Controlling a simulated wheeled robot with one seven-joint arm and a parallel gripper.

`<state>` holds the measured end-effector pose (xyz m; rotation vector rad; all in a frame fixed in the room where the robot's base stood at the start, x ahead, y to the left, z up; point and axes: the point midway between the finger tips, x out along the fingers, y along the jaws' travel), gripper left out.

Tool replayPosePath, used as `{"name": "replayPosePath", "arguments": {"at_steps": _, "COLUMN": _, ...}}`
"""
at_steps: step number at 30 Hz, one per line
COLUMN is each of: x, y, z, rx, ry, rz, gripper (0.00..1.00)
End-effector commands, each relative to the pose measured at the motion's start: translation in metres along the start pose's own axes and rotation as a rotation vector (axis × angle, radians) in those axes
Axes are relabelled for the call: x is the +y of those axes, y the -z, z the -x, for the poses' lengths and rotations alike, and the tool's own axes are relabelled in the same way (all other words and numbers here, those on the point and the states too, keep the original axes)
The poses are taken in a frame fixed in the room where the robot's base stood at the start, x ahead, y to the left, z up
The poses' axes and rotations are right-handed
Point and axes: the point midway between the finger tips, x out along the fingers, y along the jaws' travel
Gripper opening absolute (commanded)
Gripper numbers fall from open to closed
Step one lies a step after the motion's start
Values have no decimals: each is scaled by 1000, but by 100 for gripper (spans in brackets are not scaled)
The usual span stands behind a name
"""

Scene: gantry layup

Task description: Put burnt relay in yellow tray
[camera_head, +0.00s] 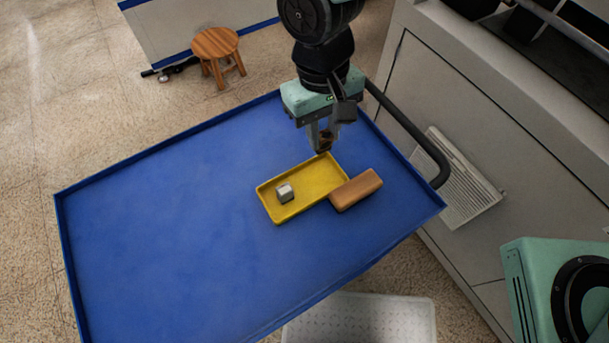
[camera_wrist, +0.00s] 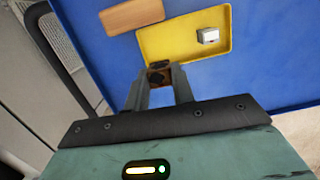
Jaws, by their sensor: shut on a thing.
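My gripper (camera_head: 325,143) is shut on a small brown and dark block, which I take to be the burnt relay (camera_head: 325,141). The relay (camera_wrist: 158,75) also shows between the fingertips in the wrist view. The yellow tray (camera_head: 310,180) lies on the blue table, and my gripper is over or just beyond its far edge in the head view. In the wrist view the relay overlaps the edge of the yellow tray (camera_wrist: 185,45). How high it is above the tray I cannot tell. A small grey-white block (camera_head: 285,193) sits inside the tray's left part.
A tan-brown block (camera_head: 356,189) lies against or close beside the tray's right end. The blue table (camera_head: 160,230) has a low rim and is clear on the left. A black handle rail (camera_head: 410,130) curves beside its right edge. A wooden stool (camera_head: 216,48) stands behind.

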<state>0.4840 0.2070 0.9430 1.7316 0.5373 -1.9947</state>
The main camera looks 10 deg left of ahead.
Motion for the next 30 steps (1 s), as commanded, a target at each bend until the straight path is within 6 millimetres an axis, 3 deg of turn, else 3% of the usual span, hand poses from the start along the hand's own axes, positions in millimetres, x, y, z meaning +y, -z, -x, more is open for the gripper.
{"name": "replayPosePath", "arguments": {"at_steps": 6, "x": -13, "y": -18, "z": -8, "rx": -66, "ry": -9, "rz": 49, "gripper": 0}}
{"name": "replayPosePath", "arguments": {"at_steps": 12, "x": -13, "y": -14, "z": -42, "rx": -67, "ry": -9, "rz": 49, "gripper": 0}}
{"name": "replayPosePath", "arguments": {"at_steps": 24, "x": -12, "y": -7, "z": -89, "rx": -63, "ry": -9, "rz": 47, "gripper": 0}}
{"name": "replayPosePath", "arguments": {"at_steps": 30, "x": -12, "y": -6, "z": -94, "rx": -60, "ry": -9, "rz": 48, "gripper": 0}}
